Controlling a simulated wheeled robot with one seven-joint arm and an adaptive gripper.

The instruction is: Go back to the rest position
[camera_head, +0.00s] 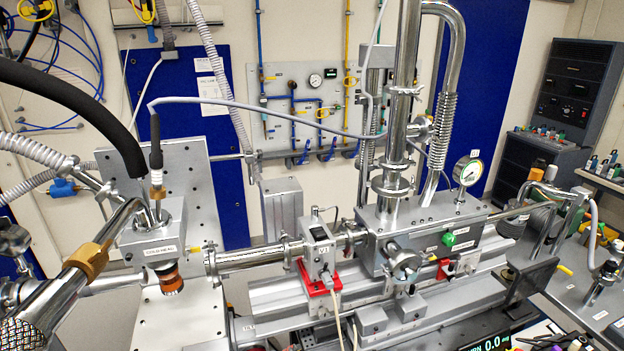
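My gripper does not show in the head view, and neither does any part of my arm that I can make out. The task names no other object. The beamline equipment fills the view: a steel block labelled COLD HEAD (155,235) stands at the left with an orange-brown tip below it. A metal vacuum chamber (420,235) with tall pipes stands right of the middle. A valve box (318,250) on a red bracket sits between them.
A round gauge (467,170) stands on the chamber. Thick black hose (70,95) and pipes crowd the left side. A dark electronics rack (570,95) and a bench (585,290) stand at the right. A digital display (490,343) shows at the bottom edge. Little free room is visible.

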